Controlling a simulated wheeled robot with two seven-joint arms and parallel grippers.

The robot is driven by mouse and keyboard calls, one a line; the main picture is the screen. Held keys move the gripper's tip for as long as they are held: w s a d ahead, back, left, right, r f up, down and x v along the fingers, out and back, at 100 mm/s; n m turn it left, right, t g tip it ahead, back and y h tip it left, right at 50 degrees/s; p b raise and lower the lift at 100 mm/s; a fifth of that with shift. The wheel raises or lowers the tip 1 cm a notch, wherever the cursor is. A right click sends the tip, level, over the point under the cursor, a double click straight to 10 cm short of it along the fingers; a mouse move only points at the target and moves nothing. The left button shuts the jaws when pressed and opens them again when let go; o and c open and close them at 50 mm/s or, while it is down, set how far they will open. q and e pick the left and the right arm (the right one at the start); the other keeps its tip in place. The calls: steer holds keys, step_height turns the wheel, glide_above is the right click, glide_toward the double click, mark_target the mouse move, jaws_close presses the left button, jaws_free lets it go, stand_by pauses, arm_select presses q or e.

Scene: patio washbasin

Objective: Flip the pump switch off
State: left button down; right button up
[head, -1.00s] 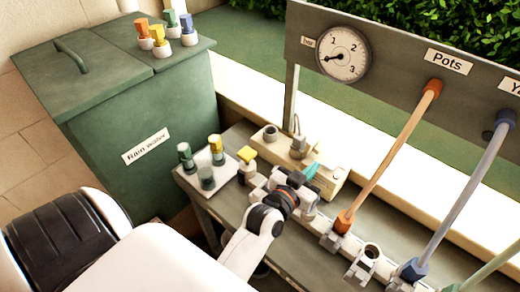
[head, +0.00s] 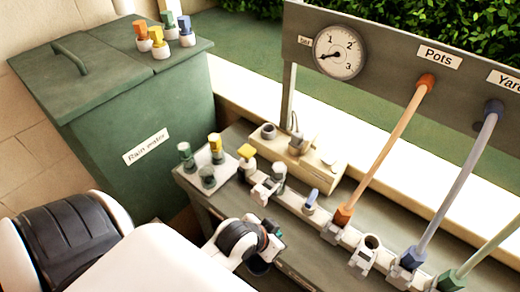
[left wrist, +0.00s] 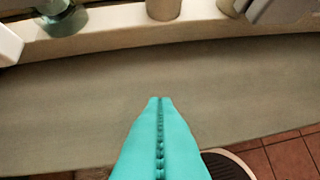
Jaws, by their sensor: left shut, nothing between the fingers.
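A beige pump box (head: 284,161) sits at the back of the bench below the gauge. It carries a grey fitting with a thin wire and a small pale part (head: 328,158) on its right top, which may be the switch; its position is too small to tell. My left gripper (head: 276,243) is over the bench's front side, apart from the box. Its teal fingers (left wrist: 160,135) are shut and empty in the left wrist view, above bare bench top. My right gripper is not in view.
A white manifold (head: 290,198) with yellow, green and blue-handled fittings runs along the bench (head: 240,140). Orange, grey and green hoses rise right. A round gauge (head: 340,51) hangs behind. A green rain-water bin (head: 150,110) stands left.

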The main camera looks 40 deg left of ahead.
arm_select(q)
steer(key=s, duration=0.1)
steer(key=s+f+g, duration=0.1)
steer(key=s, duration=0.1)
steer(key=s+f+g, duration=0.1)
steer(key=s, duration=0.1)
steer(key=shift+s+a+f+y, duration=0.1)
steer(key=shift+s+a+y, duration=0.05)
steer(key=shift+a+y, duration=0.2)
